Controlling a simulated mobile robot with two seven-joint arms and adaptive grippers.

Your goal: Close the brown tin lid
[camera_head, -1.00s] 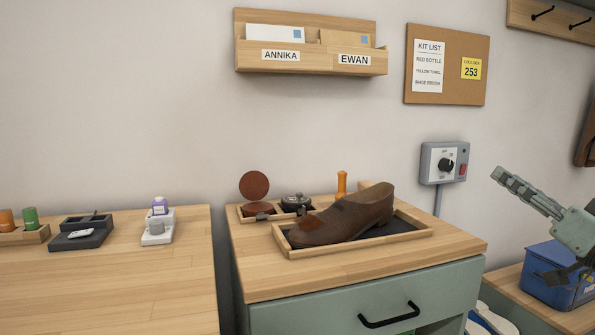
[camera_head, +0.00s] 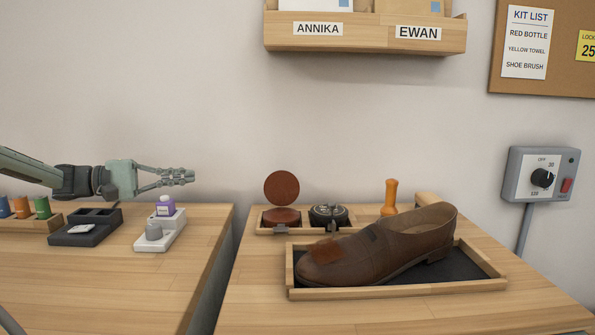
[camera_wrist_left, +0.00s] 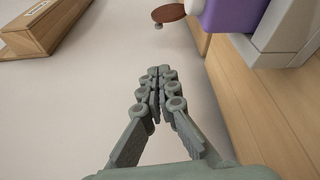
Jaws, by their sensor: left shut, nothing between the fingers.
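The brown tin (camera_head: 281,217) stands in a wooden holder at the back left of the right-hand bench. Its round brown lid (camera_head: 281,189) stands upright, open, above the back of the tin. My left gripper (camera_head: 190,176) is shut and empty, in the air over the left-hand bench, left of the lid and apart from it. In the left wrist view its fingertips (camera_wrist_left: 158,72) meet, and part of a brown disc, apparently the lid (camera_wrist_left: 170,13), shows beyond them at the top. My right gripper is out of view.
A black tin (camera_head: 328,216) stands right of the brown tin. A brown shoe (camera_head: 375,250) lies in a tray in front. A gap separates the benches. A letter rack (camera_head: 365,35) hangs above.

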